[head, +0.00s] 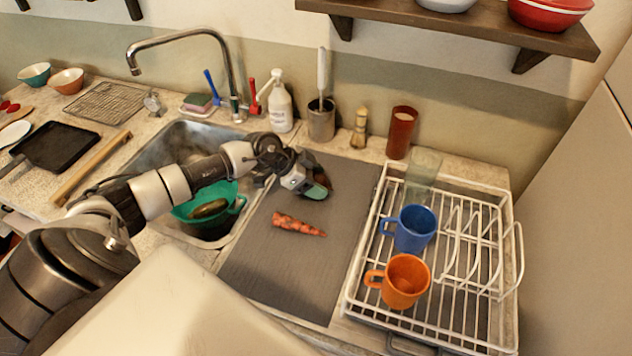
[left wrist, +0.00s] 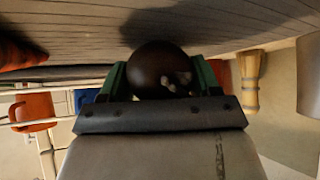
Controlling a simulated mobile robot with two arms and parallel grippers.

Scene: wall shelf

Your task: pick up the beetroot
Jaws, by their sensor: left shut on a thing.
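The beetroot (left wrist: 157,66) is a dark, round, brownish thing in the left wrist view, with a few pale spots on its near side. My left gripper (left wrist: 160,80) is shut on it, with one green finger at each side. In the head view my left gripper (head: 316,188) is over the upper part of the grey mat (head: 262,262), and the beetroot (head: 325,177) shows as a dark shape partly hidden by the gripper. I cannot tell whether the beetroot touches the mat. My right gripper is in neither view.
A carrot (head: 298,225) lies on the mat. The sink on the left holds a green colander (head: 231,209) with a dark green vegetable. On the right, a white dish rack (head: 470,318) holds a blue mug (head: 415,229) and an orange mug (head: 406,283). The lower mat is clear.

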